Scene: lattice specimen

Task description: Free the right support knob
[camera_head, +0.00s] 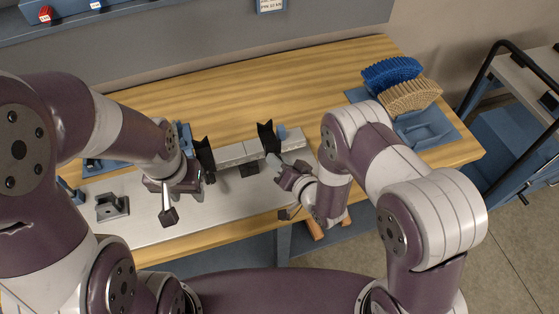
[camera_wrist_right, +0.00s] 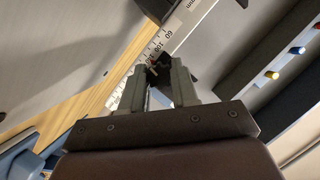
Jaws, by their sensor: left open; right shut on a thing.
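The right support (camera_head: 267,137) is a black V-shaped piece on the grey rail (camera_head: 237,153) in the head view. A similar left support (camera_head: 205,158) stands further left. My right gripper (camera_head: 281,172) is at the front of the rail by the right support. In the right wrist view its fingers (camera_wrist_right: 157,82) are shut on a small dark knob (camera_wrist_right: 158,66) beside a white scale with numbers. The fingers partly hide the knob. My left gripper (camera_head: 183,203) is open and empty in front of the left support, pointing down, apart from it.
A grey metal bracket (camera_head: 112,207) stands on the pale plate (camera_head: 150,225) at left. Blue and tan brushes (camera_head: 410,95) lie at the table's right back. The wooden table (camera_head: 220,100) behind the rail is clear. A cart (camera_head: 515,100) stands at right.

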